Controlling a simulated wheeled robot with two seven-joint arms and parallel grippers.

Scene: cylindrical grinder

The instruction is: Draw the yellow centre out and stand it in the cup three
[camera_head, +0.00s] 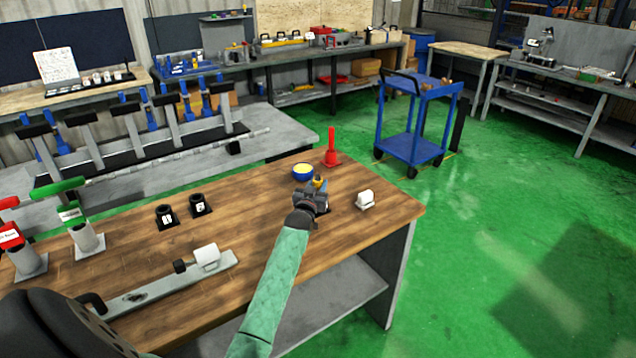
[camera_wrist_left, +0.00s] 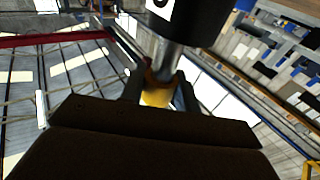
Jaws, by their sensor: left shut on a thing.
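The yellow centre shows in the wrist view as a yellow part (camera_wrist_left: 156,97) with a bare metal shank (camera_wrist_left: 166,60). My left gripper (camera_wrist_left: 160,92) is shut on the yellow part; it also shows in the head view (camera_head: 312,198) over the table's right half. The shank meets a black cylinder with a white label (camera_wrist_left: 190,12), cut off at the top; its number is unreadable and I cannot tell how deep the shank sits. In the head view the gripper hides most of whatever stands beneath it. Cups one (camera_head: 167,216) and two (camera_head: 199,205) stand empty-looking to the left.
A grey rail fixture (camera_head: 140,296) and red- and green-handled pieces in metal holders occupy the left. The table's middle is clear.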

